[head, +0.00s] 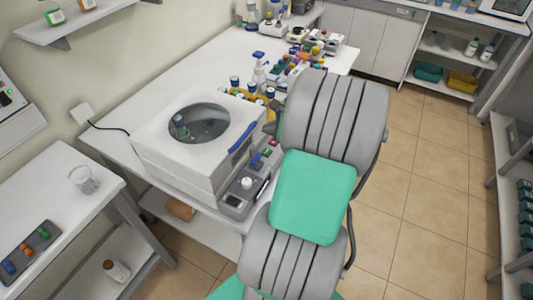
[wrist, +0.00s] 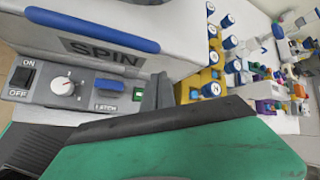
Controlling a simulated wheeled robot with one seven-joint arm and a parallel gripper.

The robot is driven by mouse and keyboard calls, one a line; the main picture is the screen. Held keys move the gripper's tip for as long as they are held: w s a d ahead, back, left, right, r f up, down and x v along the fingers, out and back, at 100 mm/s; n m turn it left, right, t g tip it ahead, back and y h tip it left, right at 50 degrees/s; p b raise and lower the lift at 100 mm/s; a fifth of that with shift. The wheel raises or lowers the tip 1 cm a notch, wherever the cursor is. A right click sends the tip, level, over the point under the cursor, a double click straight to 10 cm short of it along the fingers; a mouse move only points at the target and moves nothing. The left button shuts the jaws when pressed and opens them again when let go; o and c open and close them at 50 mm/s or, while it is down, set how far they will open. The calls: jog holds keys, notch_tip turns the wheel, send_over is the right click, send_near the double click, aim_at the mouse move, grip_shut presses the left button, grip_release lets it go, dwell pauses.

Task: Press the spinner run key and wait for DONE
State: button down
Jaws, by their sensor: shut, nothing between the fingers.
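The spinner (head: 165,140) is a white box with a round window in its lid and a blue handle (head: 243,137); "SPIN" is printed on its front in the wrist view. Its grey control panel (wrist: 85,103) carries an ON/OFF switch (wrist: 20,77), a white knob (wrist: 63,86) and a blue LATCH key (wrist: 109,85). A small green key (wrist: 137,89) sits at the panel's right end. My gripper (wrist: 158,90) is shut and empty, its dark fingers just right of the green key. Contact cannot be told. No DONE text is readable.
A yellow rack (wrist: 200,84) with blue-capped bottles stands just right of my fingers. More bottles and instruments crowd the far end of the white table (head: 190,72). A side table at left holds a glass beaker (head: 84,180). The tiled floor at right is clear.

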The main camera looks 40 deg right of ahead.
jog(key=b, duration=0.5)
send_over(269, 153)
notch_tip(269, 153, down, 6)
jog(key=shift+r, duration=0.1)
jog(key=shift+w+f+b, duration=0.1)
jog(key=shift+f+b, duration=0.2)
jog(key=shift+f, duration=0.65)
dwell(0.7)
jog(key=shift+f, duration=0.4)
